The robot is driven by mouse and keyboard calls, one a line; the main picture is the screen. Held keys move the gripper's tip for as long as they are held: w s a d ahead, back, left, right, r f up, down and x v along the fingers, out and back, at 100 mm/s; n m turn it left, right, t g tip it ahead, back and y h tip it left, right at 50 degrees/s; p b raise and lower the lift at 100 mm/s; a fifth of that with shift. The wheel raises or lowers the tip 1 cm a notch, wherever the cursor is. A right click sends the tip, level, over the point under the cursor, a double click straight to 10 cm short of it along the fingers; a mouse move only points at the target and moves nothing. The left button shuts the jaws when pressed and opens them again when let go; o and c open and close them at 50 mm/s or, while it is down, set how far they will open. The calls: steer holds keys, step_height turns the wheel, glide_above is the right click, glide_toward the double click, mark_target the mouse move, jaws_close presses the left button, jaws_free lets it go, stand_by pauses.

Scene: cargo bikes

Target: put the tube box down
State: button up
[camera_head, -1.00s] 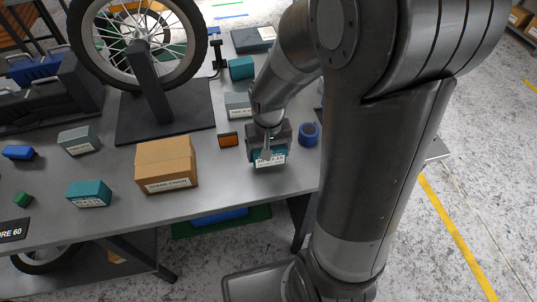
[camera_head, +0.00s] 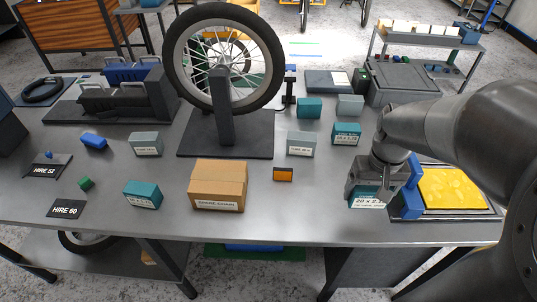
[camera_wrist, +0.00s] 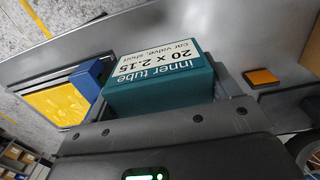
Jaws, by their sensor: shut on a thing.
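My gripper (camera_head: 370,190) is shut on a teal tube box (camera_head: 368,201) with a white label, at the right front of the grey workbench (camera_head: 300,217). In the wrist view the tube box (camera_wrist: 160,92) sits between the fingers, its label reading "inner tube 20 x 2.15". The box is over the bench top, near the front edge; whether its underside touches the top is hidden.
A blue upright piece (camera_head: 413,187) and a yellow-filled tray (camera_head: 453,188) are close on the right. A small orange box (camera_head: 283,174) and a cardboard box (camera_head: 218,186) stand left. Other tube boxes (camera_head: 345,133) stand behind. Bench between orange box and gripper is clear.

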steer(key=w+a+r+n, duration=0.3)
steer(key=a, duration=0.6)
steer(key=w+a+r+n, duration=0.2)
steer(key=w+a+n, duration=0.1)
steer(key=a, duration=0.5)
steer(key=w+a+r+n, duration=0.3)
steer(key=w+a, duration=0.1)
steer(key=a, duration=0.5)
glide_above(218, 176)
steer(key=f, duration=0.6)
steer(key=shift+d+f, duration=0.1)
steer(key=shift+d, duration=0.2)
steer(key=shift+a+f, duration=0.35)
steer(key=shift+f, duration=1.85)
steer(key=shift+f, duration=0.15)
steer(key=o, duration=1)
